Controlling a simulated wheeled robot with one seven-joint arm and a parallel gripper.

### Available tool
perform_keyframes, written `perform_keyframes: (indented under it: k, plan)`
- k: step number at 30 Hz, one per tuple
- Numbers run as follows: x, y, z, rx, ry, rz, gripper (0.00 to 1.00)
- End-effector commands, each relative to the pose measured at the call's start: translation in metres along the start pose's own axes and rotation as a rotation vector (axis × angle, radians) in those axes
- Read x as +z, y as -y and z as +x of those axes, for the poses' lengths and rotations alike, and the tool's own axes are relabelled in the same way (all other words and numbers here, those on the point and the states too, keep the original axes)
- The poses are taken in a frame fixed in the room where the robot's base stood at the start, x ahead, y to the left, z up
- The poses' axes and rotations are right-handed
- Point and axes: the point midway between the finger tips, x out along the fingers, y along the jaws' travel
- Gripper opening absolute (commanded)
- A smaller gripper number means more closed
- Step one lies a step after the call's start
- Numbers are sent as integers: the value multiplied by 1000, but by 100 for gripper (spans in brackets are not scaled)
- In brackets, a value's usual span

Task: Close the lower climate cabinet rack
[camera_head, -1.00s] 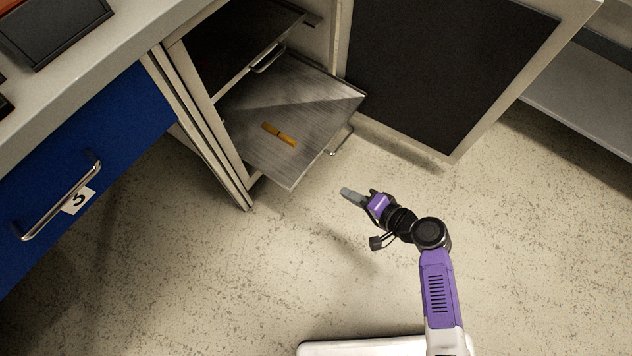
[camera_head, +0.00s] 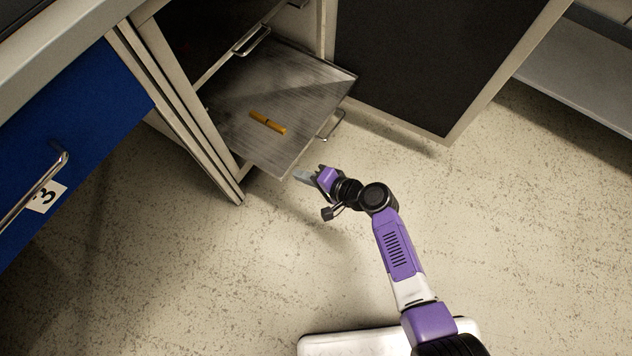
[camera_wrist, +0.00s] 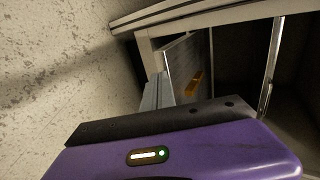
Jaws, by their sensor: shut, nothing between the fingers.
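The lower rack (camera_head: 235,125) is a metal shelf pulled out of the open climate cabinet, with a yellow-orange object (camera_head: 267,122) lying on it and a handle (camera_head: 331,126) at its front edge. In the wrist view the rack (camera_wrist: 186,60) shows beyond the purple gripper body, with the orange object (camera_wrist: 194,84) on it. My gripper (camera_head: 302,176) is shut and empty, close to the rack's front corner in the head view. I cannot tell whether it touches the rack. The upper rack's handle (camera_head: 252,40) sits further in, inside the cabinet.
The cabinet's dark-panelled door (camera_head: 420,60) stands open at the right of the rack. A blue drawer (camera_head: 70,150) with a metal handle and a number label is at the left. A grey shelf (camera_head: 580,70) is at far right. The speckled floor in front is clear.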

Motion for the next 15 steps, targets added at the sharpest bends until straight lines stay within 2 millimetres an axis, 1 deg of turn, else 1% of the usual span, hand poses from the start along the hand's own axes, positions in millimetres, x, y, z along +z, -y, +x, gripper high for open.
perform_keyframes:
  k: [1,5,15]
  plan:
    - [0,2,5,0,2,-2,0]
    - [0,6,11,1,1,-1,0]
    - [0,7,12,1,0,0,0]
